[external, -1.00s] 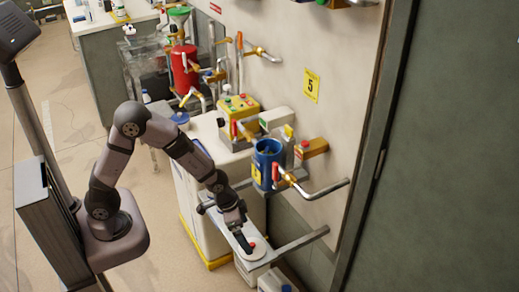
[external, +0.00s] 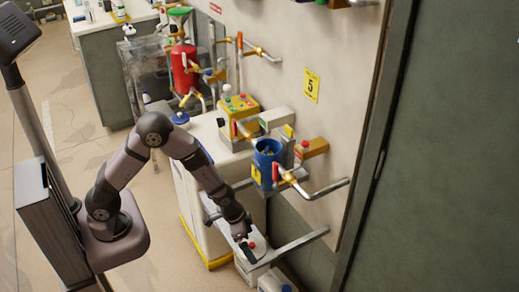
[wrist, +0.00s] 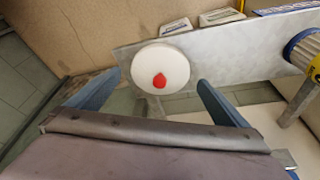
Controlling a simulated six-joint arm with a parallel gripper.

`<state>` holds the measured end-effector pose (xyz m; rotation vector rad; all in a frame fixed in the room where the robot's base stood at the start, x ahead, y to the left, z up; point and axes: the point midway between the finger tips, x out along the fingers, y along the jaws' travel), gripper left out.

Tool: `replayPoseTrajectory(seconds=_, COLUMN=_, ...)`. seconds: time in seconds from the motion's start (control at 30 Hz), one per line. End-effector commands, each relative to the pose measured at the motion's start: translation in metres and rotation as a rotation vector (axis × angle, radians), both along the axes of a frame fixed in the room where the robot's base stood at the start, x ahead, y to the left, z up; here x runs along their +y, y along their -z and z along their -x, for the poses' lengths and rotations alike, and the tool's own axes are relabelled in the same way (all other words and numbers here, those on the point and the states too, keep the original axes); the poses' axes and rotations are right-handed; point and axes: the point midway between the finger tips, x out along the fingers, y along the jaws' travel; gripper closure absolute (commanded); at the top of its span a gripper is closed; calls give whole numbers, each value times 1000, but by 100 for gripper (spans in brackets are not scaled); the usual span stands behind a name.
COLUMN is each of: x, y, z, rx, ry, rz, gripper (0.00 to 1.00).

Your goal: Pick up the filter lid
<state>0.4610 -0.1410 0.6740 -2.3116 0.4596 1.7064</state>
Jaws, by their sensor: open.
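The filter lid (wrist: 174,56) is a white round disc with a red knob (wrist: 159,81). It lies on a grey metal shelf (wrist: 235,55) in the wrist view. In the external view the lid (external: 260,252) and its red knob show just right of my fingers. My gripper (wrist: 158,77) is open and empty, with one blue-grey finger on each side of the lid in the picture. In the external view my gripper (external: 246,246) is low over the shelf, at the lid's left. I cannot tell how high the fingers are above the shelf.
A blue filter housing (external: 266,165) with a yellow label stands behind the shelf; a blue and yellow part (wrist: 303,50) shows at the wrist view's right edge. Pipes and valves project from the wall. A white cabinet (external: 194,205) stands left of the shelf.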

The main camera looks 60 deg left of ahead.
Motion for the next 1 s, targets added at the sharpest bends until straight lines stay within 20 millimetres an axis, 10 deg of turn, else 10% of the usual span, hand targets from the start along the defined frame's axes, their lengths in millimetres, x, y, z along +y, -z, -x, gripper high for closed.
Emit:
replayPoseTrajectory(seconds=0.4, x=-2, y=11, z=-4, rx=-1, ry=1, rz=0, gripper=1)
replayPoseTrajectory(seconds=0.6, x=-1, y=11, z=-4, rx=-1, ry=1, rz=0, gripper=46)
replayPoseTrajectory(seconds=1.0, x=-2, y=3, z=-4, rx=-4, ry=0, rz=2, gripper=46)
